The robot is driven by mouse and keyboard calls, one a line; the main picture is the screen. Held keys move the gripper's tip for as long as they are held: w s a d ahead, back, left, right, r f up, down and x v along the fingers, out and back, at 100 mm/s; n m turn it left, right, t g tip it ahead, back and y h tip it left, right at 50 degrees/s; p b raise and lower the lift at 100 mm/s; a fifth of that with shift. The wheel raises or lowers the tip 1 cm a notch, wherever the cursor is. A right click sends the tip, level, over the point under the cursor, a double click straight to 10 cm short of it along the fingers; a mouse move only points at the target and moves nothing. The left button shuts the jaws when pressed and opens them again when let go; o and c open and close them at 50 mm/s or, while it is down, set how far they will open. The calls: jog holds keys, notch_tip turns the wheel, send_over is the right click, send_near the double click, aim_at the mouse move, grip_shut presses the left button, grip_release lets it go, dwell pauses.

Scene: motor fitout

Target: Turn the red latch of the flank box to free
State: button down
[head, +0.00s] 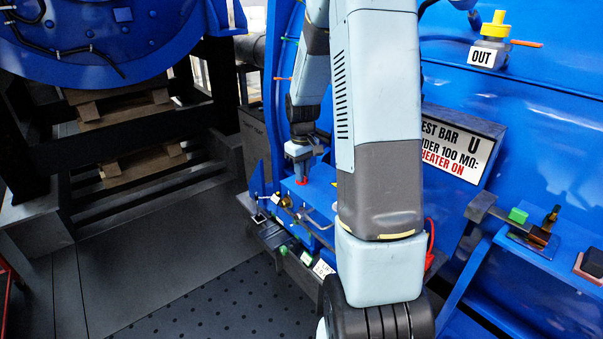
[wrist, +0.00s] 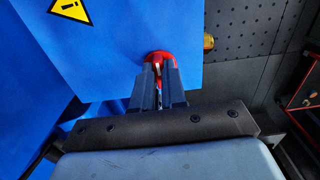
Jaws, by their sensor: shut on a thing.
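The red latch (wrist: 157,56) sits at the edge of a blue box face in the wrist view. My gripper (wrist: 157,72) is at the latch, its two dark fingers closed on it, with part of the red showing beyond the fingertips. In the head view, my gripper (head: 300,178) points down at the top of the blue flank box (head: 318,200), and a bit of the red latch (head: 301,182) shows at the fingertips. The fingers hide much of the latch, so its turn angle cannot be told.
A yellow warning label (wrist: 72,10) is on the blue face. Brass fittings (head: 286,201) and a metal handle are on the box front. A sign (head: 463,145) stands to the right. A yellow-capped valve (head: 495,27) is at upper right. Dark perforated floor (head: 215,300) is clear at lower left.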

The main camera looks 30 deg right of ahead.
jog(key=c, duration=1.2)
grip_release()
jog(key=shift+w, duration=0.1)
jog(key=shift+r, duration=0.1)
notch_tip(320, 180, up, 14)
jog(key=shift+f, duration=0.2)
jog(key=shift+a, duration=0.1)
jog(key=s+a+r+m+t, duration=0.1)
jog(key=s+a+r+t, duration=0.2)
jog(key=s+a+r, duration=0.75)
jog(key=s+a+t, duration=0.1)
jog(key=s, duration=0.4)
jog(key=s+a+m, duration=0.1)
jog(key=s, duration=0.4)
jog(key=s+a+t, duration=0.1)
jog(key=s, duration=0.4)
jog(key=shift+a+t, duration=0.1)
jog(key=shift+t, duration=0.2)
